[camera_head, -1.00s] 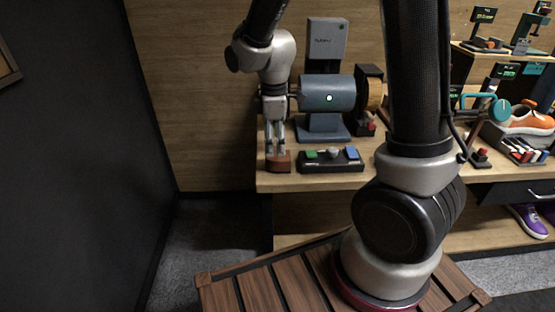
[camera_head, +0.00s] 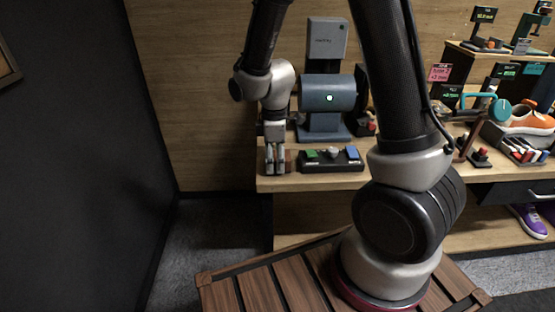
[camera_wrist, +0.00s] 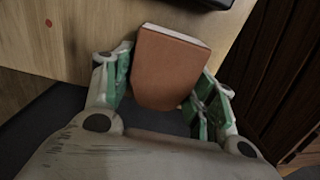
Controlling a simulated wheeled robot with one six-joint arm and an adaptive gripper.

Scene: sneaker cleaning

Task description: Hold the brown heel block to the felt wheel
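The brown heel block (camera_head: 289,160) stands at the left front end of the wooden bench, partly covered by my gripper (camera_head: 275,161) in the head view. In the wrist view, the brown block (camera_wrist: 170,68) with a pale edge lies between the two green-padded fingers of my gripper (camera_wrist: 166,80). The fingers are spread around it; the left one is very close to its side, and I cannot tell whether they touch. The blue-grey grinding machine (camera_head: 328,93) stands behind on the bench. Its felt wheel, at the right end, is hidden behind my arm.
The bench's front edge (camera_head: 310,184) is close to the gripper. Shoes, markers and stands fill the right, including an orange and white sneaker (camera_head: 525,120).

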